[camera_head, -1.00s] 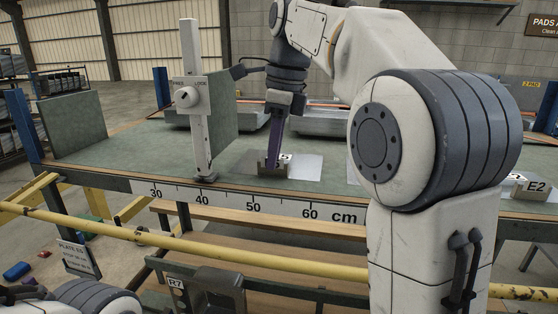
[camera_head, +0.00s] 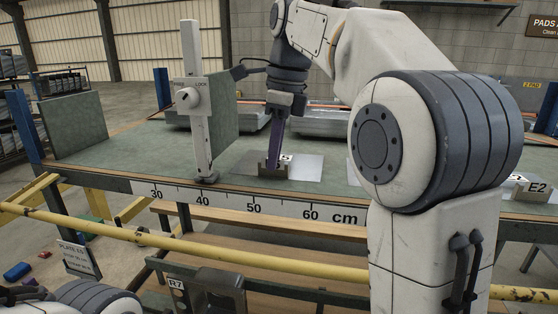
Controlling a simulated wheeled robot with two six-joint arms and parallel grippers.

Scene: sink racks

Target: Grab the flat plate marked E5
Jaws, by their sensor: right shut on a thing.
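A flat silver plate (camera_head: 309,167) lies on the green bench top near its front edge, with a small upright block (camera_head: 274,170) on it. A white tag stands by the block, partly hidden and too small to read surely. My right gripper (camera_head: 275,160) reaches down from above and is shut on the block. The plate appears to rest flat on the bench. Another block marked E2 (camera_head: 538,188) sits at the right end, partly hidden by my right arm. My left gripper is out of view.
A white post with a knob (camera_head: 188,97) and a green panel (camera_head: 224,104) stand left of the gripper. A ruler strip (camera_head: 253,206) runs along the bench's front edge. Flat metal stacks (camera_head: 325,123) lie behind. A yellow rail (camera_head: 215,251) crosses in front.

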